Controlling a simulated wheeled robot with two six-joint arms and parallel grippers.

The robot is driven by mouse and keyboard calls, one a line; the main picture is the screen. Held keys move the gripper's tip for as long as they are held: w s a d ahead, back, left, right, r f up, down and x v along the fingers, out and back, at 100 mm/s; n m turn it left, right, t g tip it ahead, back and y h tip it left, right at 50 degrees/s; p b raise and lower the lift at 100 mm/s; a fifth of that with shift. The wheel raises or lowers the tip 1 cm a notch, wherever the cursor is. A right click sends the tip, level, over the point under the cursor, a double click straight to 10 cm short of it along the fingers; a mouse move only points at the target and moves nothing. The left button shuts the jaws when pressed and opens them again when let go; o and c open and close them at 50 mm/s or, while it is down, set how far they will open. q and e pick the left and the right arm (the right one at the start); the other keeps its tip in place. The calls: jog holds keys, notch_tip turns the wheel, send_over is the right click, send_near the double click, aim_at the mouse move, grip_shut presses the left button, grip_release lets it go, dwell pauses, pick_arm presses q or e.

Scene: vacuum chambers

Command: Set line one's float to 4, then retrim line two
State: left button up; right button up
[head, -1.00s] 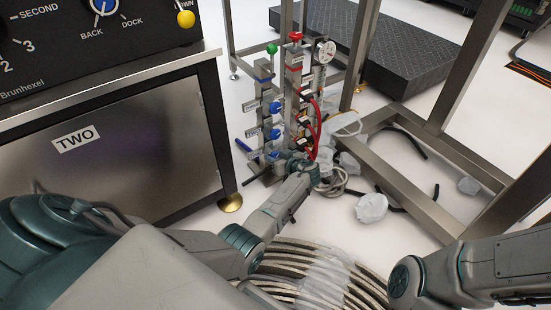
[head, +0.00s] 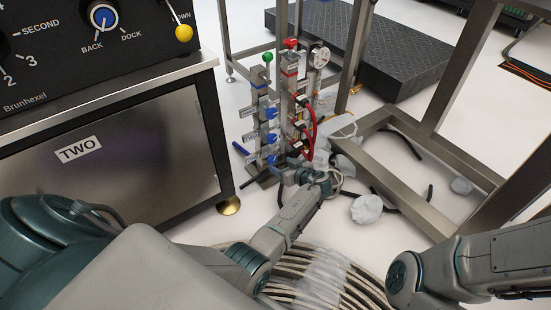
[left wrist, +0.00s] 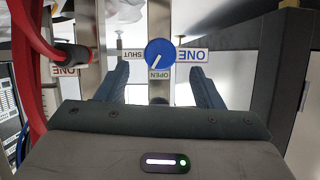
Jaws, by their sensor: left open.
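A stand of upright metal columns is in the middle of the head view. The left column (head: 262,110) has a green ball on top and blue knobs (head: 271,113). The column beside it (head: 289,85) has a red top knob (head: 290,43) and red hoses. No float reading is legible. My left gripper (head: 287,164) is open low at the stand. In the left wrist view, its fingers (left wrist: 159,70) lie either side of a blue knob (left wrist: 160,53) marked ONE, SHUT and OPEN; contact is unclear. The knob's white mark points down and slightly left, near OPEN. My right gripper is out of view.
A steel cabinet marked TWO (head: 110,165) stands left, under a black control panel (head: 60,50). A metal frame (head: 425,175) stands right. Black hoses and crumpled clear plastic (head: 366,209) lie on the floor. A round gauge (head: 319,57) tops the stand's right side.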

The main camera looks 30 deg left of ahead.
pick_arm(q)
jog(key=v, duration=0.4)
jog(key=shift+p, duration=0.4)
jog(key=shift+a, duration=0.1)
